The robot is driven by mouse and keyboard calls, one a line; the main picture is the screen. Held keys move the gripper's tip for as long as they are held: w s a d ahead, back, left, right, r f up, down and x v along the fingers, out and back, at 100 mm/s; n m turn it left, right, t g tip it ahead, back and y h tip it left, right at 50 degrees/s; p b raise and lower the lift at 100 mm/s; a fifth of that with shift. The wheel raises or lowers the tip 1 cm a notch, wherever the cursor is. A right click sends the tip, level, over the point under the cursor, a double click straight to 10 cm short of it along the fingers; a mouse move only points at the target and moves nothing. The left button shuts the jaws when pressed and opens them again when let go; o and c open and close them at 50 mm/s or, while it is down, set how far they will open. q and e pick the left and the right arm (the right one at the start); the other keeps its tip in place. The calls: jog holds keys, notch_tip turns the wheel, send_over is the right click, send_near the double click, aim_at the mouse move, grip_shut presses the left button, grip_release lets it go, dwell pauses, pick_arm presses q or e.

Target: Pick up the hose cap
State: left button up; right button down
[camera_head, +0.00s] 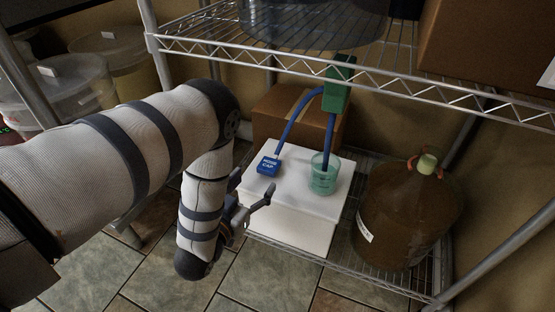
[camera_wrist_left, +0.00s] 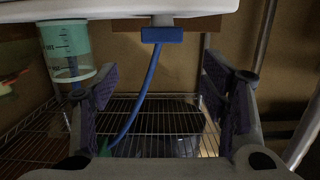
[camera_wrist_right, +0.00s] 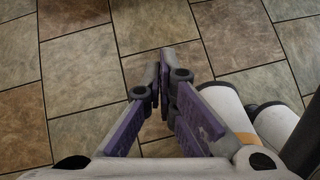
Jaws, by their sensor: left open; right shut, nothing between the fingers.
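The blue hose cap (camera_head: 268,165), marked "HOSE CAP", lies on the near left part of the white box's top (camera_head: 308,200). A blue hose (camera_head: 297,117) runs up from it toward a green block (camera_head: 338,85). My left gripper (camera_head: 250,190) is open and empty, just in front of the cap and the box's left edge. In the left wrist view, which looks upside down, the cap (camera_wrist_left: 162,35) is ahead between the spread fingers (camera_wrist_left: 160,78), apart from them. My right gripper (camera_wrist_right: 162,78) is shut and empty above the floor, outside the head view.
A clear green cup (camera_head: 323,175) with a second hose end stands right of the cap on the box. A brown jug (camera_head: 405,215) stands further right. A wire shelf (camera_head: 350,68) hangs above, and a cardboard box (camera_head: 295,118) is behind. Lidded buckets (camera_head: 75,85) are at left.

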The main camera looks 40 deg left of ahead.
aim_at(269, 164)
pick_arm(q)
jog(key=b+x, duration=0.1)
jog(key=x, duration=0.2)
jog(key=b+x, duration=0.2)
jog(key=x, duration=0.1)
jog(key=f+b+x, duration=0.1)
jog(key=x, duration=0.2)
jog(key=shift+w+a, duration=0.2)
jog(key=shift+w, duration=0.1)
jog(key=shift+r, duration=0.1)
jog(key=c, duration=1.2)
pick_arm(e)
jog(key=shift+g, duration=0.5)
jog(key=x, duration=0.4)
jog(key=shift+w+d+f, duration=0.2)
jog(key=shift+d+f, duration=0.05)
jog(key=shift+f, duration=0.05)
